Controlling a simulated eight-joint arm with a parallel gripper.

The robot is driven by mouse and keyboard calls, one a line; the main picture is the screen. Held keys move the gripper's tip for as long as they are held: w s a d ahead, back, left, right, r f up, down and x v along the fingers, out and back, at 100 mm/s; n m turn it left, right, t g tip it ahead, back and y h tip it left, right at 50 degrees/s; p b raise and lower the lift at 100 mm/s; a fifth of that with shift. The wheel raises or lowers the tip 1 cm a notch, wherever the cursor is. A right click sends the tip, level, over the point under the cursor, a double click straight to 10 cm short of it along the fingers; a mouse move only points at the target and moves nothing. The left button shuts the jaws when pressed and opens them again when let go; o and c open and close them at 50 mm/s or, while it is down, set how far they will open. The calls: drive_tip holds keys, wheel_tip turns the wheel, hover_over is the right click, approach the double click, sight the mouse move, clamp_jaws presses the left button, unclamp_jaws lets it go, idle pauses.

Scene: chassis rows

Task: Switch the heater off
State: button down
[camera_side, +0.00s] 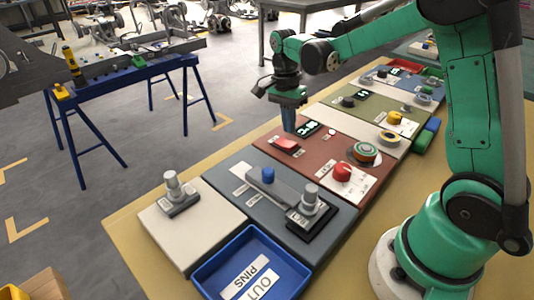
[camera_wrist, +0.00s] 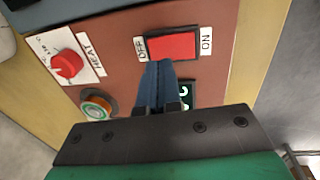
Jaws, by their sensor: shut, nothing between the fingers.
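The heater panel is the brown-red plate (camera_side: 318,153). Its red rocker switch (camera_side: 287,145) also shows in the wrist view (camera_wrist: 172,46), with an OFF label at its left end and an ON label at its right. I cannot tell which end is pressed down. A lit display (camera_side: 308,127) sits beside the switch; the wrist view shows part of it (camera_wrist: 186,94). My gripper (camera_side: 289,129) is shut and empty, its blue fingers pointing down. In the wrist view its tips (camera_wrist: 157,64) are close to the switch's edge, towards the OFF end. Contact cannot be made out.
A red HEAT knob (camera_side: 343,171) and a green-and-orange round part (camera_side: 364,152) share the panel. A grey-blue plate (camera_side: 225,178) with posts and a blue tray (camera_side: 208,273) are nearer; an olive plate (camera_side: 366,108) with a yellow knob is beyond.

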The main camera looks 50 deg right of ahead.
sight(285, 142)
drive_tip(key=shift+s+f, duration=0.2)
drive_tip(key=shift+f, duration=1.2)
drive_tip(key=shift+s+f+t, duration=0.1)
drive_tip(key=shift+f+t, duration=0.1)
drive_tip(key=shift+t, duration=0.1)
drive_tip(key=shift+w+r, duration=0.2)
drive_tip(key=shift+w, duration=0.65)
wheel_tip(285, 142, up, 14)
drive_tip(key=w, duration=0.2)
